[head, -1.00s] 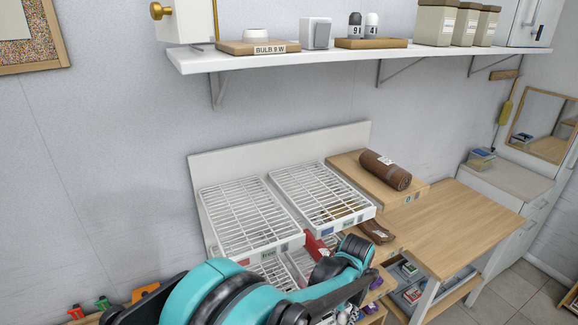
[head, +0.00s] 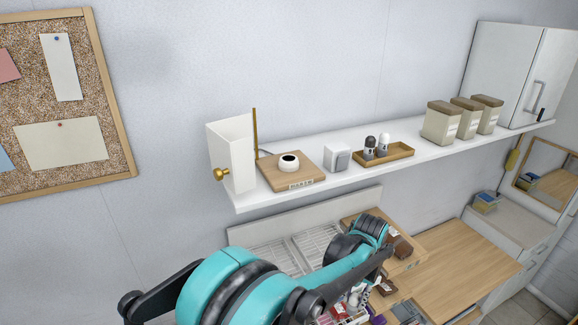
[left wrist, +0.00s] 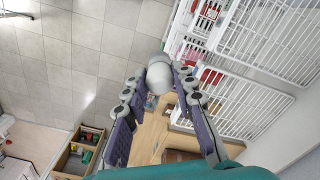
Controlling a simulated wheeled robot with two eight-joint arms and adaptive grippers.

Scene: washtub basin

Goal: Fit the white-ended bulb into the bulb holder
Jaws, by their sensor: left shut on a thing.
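The bulb holder (head: 289,161) is a round white socket with a dark opening, on a wooden base with a small label, near the left end of the white wall shelf. Its opening faces up and is empty. In the left wrist view my left gripper (left wrist: 160,82) is shut on the bulb (left wrist: 159,73). The bulb shows as a pale, rounded, whitish body sticking out past the fingertips; its far end is hidden. In the head view my left arm crosses the bottom, well below the holder, and hides the fingers and bulb. My right gripper is not seen.
On the shelf (head: 330,178) a white upright box with a brass knob (head: 233,155) stands left of the holder. A white block (head: 337,158), a wooden tray (head: 397,155) with two small labelled items and several canisters (head: 440,123) stand to the right. Wire racks (head: 272,256) are below.

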